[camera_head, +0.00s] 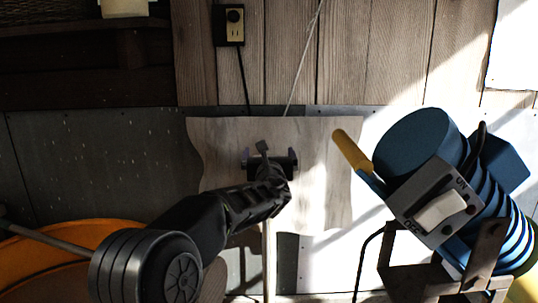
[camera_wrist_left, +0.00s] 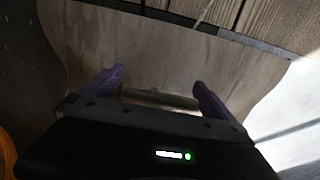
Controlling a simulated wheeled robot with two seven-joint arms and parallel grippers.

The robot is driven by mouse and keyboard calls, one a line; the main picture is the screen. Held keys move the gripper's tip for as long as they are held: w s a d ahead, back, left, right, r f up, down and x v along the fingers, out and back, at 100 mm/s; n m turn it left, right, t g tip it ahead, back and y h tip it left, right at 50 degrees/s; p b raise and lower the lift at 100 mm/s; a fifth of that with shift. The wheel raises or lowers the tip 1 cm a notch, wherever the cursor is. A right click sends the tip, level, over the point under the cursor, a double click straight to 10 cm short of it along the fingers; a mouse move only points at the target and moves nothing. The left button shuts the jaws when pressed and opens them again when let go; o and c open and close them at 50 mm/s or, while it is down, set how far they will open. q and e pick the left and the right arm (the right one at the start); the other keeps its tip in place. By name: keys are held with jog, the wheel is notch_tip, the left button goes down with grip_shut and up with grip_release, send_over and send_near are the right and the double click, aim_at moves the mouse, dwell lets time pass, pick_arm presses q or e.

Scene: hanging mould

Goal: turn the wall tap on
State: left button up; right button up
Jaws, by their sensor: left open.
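My left gripper (camera_head: 268,156) is in front of a pale wavy-edged board on the wall, in the middle of the head view. In the left wrist view its two purple fingers (camera_wrist_left: 158,78) stand wide apart. A small grey piece (camera_head: 262,146), possibly the tap's handle, shows just above the gripper. A pale upright pipe (camera_head: 268,262) runs down below it. The tap's body is mostly hidden behind my gripper. In the left wrist view a dim brownish bar (camera_wrist_left: 160,99) lies across between the fingers; contact cannot be told. My right gripper is not in view.
A blue machine (camera_head: 417,138) with a large white switch (camera_head: 440,211) and a yellow handle (camera_head: 352,150) stands at right on a brown stand. An orange tub (camera_head: 50,262) is at lower left. A socket (camera_head: 234,22) with a hanging cord is on the wall above.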

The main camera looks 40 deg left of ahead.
pick_arm(q)
jog(key=c, duration=1.1)
jog(key=shift+r+n+g+y+p, duration=0.1)
jog(key=shift+n+g+y+p, duration=0.45)
jog(key=shift+p, duration=0.3)
jog(key=shift+s+a+n+g+y+p, duration=0.3)
jog(key=shift+n+g+y+p, duration=0.7)
jog(key=shift+n+g+p, duration=1)
jog(key=shift+s+a+n+g+y+p, duration=0.1)
jog(key=shift+s+n+g+y+p, duration=0.7)
jog(key=shift+g+p, duration=1.9)
jog(key=shift+s+a+n+g+y+p, duration=0.15)
jog(key=shift+n+g+y+p, duration=1.1)
jog(key=shift+n+g+p, duration=1.05)
jog(key=shift+m+t+p, duration=0.3)
jog(key=shift+m+t, duration=0.05)
jog(key=o, duration=1.1)
